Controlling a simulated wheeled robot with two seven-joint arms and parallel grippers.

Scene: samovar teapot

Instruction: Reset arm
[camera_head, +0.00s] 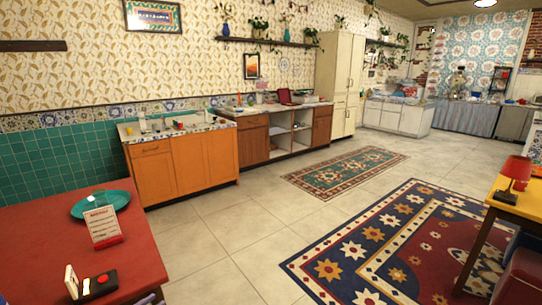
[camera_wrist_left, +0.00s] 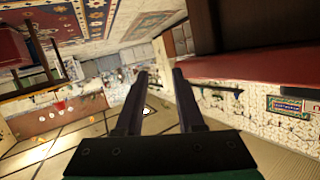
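My left gripper (camera_wrist_left: 159,74) shows in the left wrist view, its two dark fingers apart with nothing between them. Its view is upside down, with the floor and rugs at the top and the ceiling at the bottom. The fingers touch nothing that I can see. In the head view, the left gripper is not clearly seen; only a small greyish piece shows at the bottom edge by the red table (camera_head: 135,242), and I cannot tell what it is. My right gripper is in neither view.
Orange cabinets (camera_head: 185,167) line the wall.

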